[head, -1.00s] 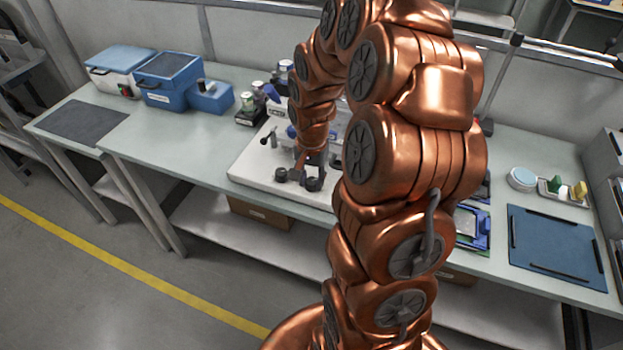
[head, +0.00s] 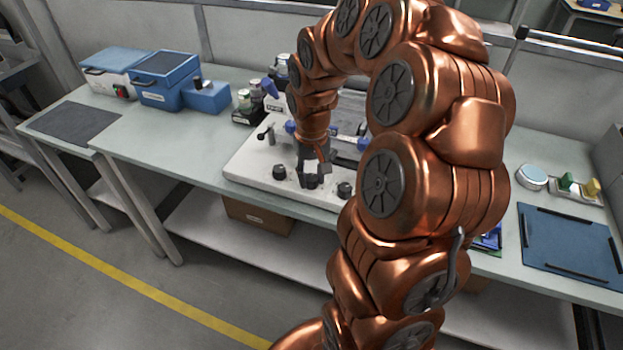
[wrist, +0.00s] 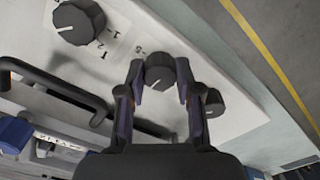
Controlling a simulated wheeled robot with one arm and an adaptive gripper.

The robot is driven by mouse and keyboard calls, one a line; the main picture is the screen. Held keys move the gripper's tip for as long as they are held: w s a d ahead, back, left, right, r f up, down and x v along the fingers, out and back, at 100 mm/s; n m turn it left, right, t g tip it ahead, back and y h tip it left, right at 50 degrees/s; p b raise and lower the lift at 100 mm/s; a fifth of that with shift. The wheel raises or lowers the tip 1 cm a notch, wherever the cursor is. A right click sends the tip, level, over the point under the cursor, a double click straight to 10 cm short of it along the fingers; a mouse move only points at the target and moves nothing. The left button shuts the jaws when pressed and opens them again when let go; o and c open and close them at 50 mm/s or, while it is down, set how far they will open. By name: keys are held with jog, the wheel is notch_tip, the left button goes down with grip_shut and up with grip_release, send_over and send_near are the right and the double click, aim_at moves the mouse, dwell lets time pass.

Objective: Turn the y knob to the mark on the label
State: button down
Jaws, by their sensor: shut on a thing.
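A row of three dark round knobs stands along the front edge of a white machine base (head: 245,165). My gripper (head: 312,172) reaches down over the middle knob (head: 312,182). In the wrist view the fingers (wrist: 160,88) are closed on either side of this middle knob (wrist: 160,70), which has a pale pointer line on top. The left knob (head: 279,172) shows large in the wrist view (wrist: 78,22) beside printed scale marks. The right knob (head: 345,189) is partly behind a finger in the wrist view (wrist: 213,102). I cannot read a letter naming the knobs.
A dark lever handle (head: 266,132) rises from the base's left side, and a dark bar (wrist: 55,85) runs close to the left finger. Blue boxes (head: 165,80) stand at the left. A blue mat (head: 570,250) lies at the right.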

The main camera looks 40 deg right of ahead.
aim_at(311, 178)
jog(key=shift+n, duration=0.5)
jog(key=c, duration=0.8)
grip_release()
notch_tip(311, 178, up, 12)
jog(key=shift+a, duration=0.1)
jog(key=s+a+n+p, duration=0.2)
jog(key=s+a, duration=0.8)
jog(key=a, duration=0.2)
jog(key=shift+n+g, duration=0.4)
jog(key=shift+g, duration=0.5)
jog(key=s+a, duration=0.2)
jog(key=s, duration=0.2)
jog(key=s+a+f+p, duration=0.1)
jog(key=s, duration=0.3)
jog(key=s+a+f, duration=0.1)
jog(key=s+a, duration=0.1)
jog(key=s, duration=0.3)
jog(key=shift+a+f+p, duration=0.2)
jog(key=shift+a+p, duration=0.15)
jog(key=shift+p, duration=0.05)
